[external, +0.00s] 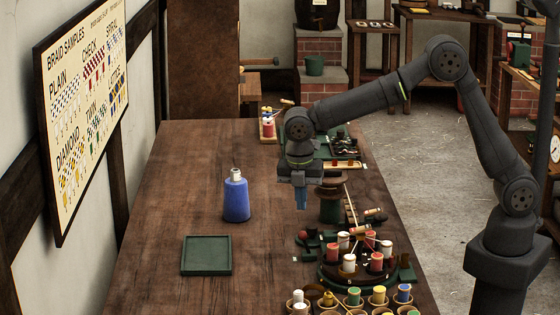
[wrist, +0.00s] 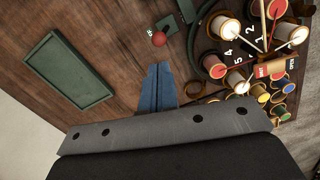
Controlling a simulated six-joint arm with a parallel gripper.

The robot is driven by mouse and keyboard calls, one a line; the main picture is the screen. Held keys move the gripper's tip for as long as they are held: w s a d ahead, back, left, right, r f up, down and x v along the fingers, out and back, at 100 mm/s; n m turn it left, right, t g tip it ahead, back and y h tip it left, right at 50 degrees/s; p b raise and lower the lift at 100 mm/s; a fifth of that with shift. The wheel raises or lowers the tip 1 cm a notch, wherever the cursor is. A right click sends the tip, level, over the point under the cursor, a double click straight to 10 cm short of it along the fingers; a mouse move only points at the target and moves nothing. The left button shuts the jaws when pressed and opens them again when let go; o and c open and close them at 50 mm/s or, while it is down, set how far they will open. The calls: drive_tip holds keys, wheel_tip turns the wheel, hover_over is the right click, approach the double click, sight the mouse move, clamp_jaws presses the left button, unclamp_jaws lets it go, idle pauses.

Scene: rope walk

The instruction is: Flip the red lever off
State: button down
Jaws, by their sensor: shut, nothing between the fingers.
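The red lever's round knob (wrist: 159,39) sits by a small dark green plate (wrist: 169,26) on the bench in the wrist view. In the external view the red knob (external: 303,235) is at the left edge of the braiding stand. The lever's shaft and tilt are too small to tell. My gripper (external: 301,207) points down above the bench, behind the knob as the external camera sees it. Its blue fingers (wrist: 158,68) are shut and empty, and their tips appear just short of the knob in the wrist view, apart from it.
A round stand (external: 335,283) with several bobbins and taut strands is close to the right of the knob. A green tray (external: 206,272) and a blue bottle (external: 236,198) stand to the left. The bench (external: 170,215) between tray and stand is mostly clear.

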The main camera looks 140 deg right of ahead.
drive_tip(key=shift+w+d+r, duration=0.1)
drive_tip(key=shift+w+r, duration=0.05)
drive_tip(key=shift+r, duration=0.45)
drive_tip(key=shift+w+d+r, duration=0.1)
drive_tip(key=shift+r, duration=0.5)
drive_tip(key=shift+a, duration=0.1)
hover_over(305, 235)
wheel_tip(305, 235, down, 7)
drive_tip(key=shift+r, duration=0.15)
drive_tip(key=shift+s+a+f+t+h, duration=0.85)
drive_tip(key=shift+s+a+f, duration=0.25)
drive_tip(key=shift+s+f, duration=0.1)
drive_tip(key=shift+s+a+f+t+h, duration=0.75)
drive_tip(key=shift+s+a+f+h, duration=0.1)
drive_tip(key=shift+s+a+f, duration=0.25)
drive_tip(key=shift+s+a+f+t, duration=0.1)
drive_tip(key=shift+s+a+t, duration=0.1)
drive_tip(key=shift+t, duration=0.1)
